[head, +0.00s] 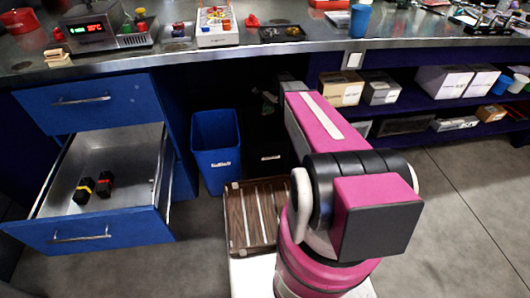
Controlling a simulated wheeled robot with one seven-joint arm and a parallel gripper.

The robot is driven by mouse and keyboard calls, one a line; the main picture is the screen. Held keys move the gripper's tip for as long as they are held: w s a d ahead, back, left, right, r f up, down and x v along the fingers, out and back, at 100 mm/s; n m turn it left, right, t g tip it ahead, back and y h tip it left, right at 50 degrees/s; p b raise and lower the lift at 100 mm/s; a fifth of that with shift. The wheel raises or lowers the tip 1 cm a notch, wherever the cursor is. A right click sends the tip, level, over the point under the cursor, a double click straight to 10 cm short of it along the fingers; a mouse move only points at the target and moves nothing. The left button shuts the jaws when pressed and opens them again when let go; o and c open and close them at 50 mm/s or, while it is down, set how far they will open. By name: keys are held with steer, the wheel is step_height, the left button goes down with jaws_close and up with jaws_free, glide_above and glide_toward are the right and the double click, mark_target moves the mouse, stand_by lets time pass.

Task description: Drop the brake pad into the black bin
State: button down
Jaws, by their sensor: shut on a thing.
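A black bin (254,167) with a small white label stands under the bench, just right of the blue bin. It sits in deep shade, and my arm covers its right side. My pink arm reaches forward toward the bench underside, beside the black bin. My gripper is hidden behind my own arm, so its jaws do not show. I cannot make out a brake pad anywhere in the head view.
A blue bin (216,150) stands left of the black bin. An open blue drawer (80,228) holds two black items with coloured bands. A brown slatted tray (240,232) lies before the bins. A shelf (430,102) with boxes is at right. The bench top (270,48) is crowded.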

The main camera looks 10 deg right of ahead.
steer(key=shift+f, duration=2.95)
steer(key=c, duration=1)
jaws_free()
steer(key=shift+o, duration=0.2)
steer(key=v, duration=1.1)
steer(key=shift+s, duration=0.15)
